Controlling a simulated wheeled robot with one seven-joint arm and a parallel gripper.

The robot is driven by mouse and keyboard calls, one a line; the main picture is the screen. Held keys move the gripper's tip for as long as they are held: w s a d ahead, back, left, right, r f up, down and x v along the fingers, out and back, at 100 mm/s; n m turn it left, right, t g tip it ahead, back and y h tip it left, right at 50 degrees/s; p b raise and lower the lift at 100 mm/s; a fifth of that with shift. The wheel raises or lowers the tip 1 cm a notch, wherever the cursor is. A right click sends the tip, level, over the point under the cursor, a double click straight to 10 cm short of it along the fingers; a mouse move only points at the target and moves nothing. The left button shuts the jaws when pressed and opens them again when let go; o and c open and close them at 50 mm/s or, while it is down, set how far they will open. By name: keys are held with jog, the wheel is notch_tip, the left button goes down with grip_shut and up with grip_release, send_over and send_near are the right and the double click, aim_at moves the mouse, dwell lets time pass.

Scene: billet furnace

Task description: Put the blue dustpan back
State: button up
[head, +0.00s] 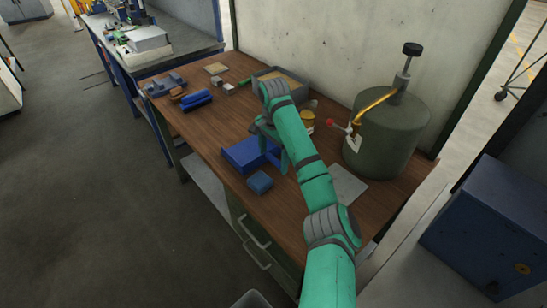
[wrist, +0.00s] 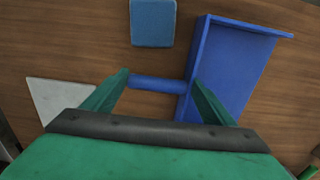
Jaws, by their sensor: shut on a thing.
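The blue dustpan (head: 240,155) is at the front edge of the wooden workbench (head: 215,140), left of my arm. In the wrist view its wide pan (wrist: 232,70) is at the right and its round handle (wrist: 158,84) runs left between my fingers. My gripper (wrist: 160,80) is shut on the handle, with one finger near the handle's free end and the other by the pan. In the head view my arm hides the handle and part of the gripper. I cannot tell whether the dustpan touches the bench.
A grey sheet (head: 347,185) and a big green tank (head: 388,135) are to the right. A tray (head: 292,76), an orange-yellow can (head: 307,122) and blue rolls (head: 196,100) are farther back. Bare wood lies left of the dustpan.

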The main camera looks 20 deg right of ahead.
jog(key=shift+f, duration=0.15)
jog(key=o, duration=1.7)
notch_tip(320, 180, up, 12)
jog(key=shift+r, duration=0.2)
